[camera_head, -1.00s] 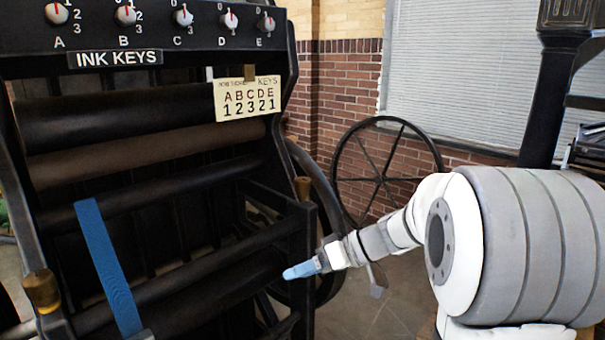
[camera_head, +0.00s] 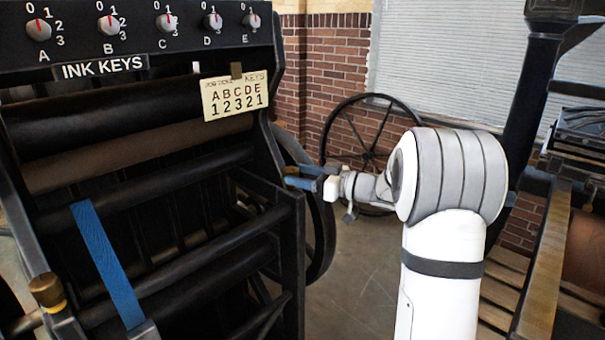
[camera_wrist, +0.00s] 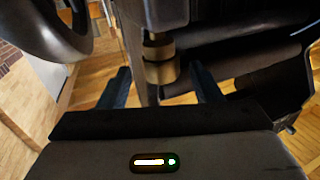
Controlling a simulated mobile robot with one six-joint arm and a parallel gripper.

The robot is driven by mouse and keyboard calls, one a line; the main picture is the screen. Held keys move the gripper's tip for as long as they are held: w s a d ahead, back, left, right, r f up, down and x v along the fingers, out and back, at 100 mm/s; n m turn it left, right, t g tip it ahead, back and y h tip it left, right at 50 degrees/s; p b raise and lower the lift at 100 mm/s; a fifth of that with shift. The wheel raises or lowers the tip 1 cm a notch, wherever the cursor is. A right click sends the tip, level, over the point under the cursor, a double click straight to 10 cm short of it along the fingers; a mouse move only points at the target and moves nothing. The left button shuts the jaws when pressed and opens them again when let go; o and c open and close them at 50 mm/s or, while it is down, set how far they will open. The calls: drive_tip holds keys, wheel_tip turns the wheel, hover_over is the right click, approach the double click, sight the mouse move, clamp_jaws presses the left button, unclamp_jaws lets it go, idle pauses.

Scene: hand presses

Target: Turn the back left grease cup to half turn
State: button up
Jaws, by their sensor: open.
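A brass grease cup (camera_wrist: 161,72) shows in the wrist view, between the two blue fingers of my gripper (camera_wrist: 163,74), with a gap on each side. In the head view my gripper (camera_head: 300,177) is open at the top of the press's right side post, and the cup there is hidden behind it. Another brass grease cup (camera_head: 47,290) stands at the press's near left corner, far from my gripper. I cannot read any turn marks on either cup.
The black press (camera_head: 150,180) with its rollers fills the left. Its ink keys panel (camera_head: 130,40) and a card (camera_head: 234,96) are above. A spoked wheel (camera_head: 370,140) stands behind my gripper. Open floor (camera_head: 350,270) lies right of the press.

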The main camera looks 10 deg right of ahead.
drive_tip(key=shift+w+a, duration=0.25)
drive_tip(key=shift+a, duration=0.1)
drive_tip(key=shift+c, duration=0.2)
drive_tip(key=c, duration=0.9)
drive_tip(key=shift+d, duration=0.1)
drive_tip(key=shift+c, duration=0.2)
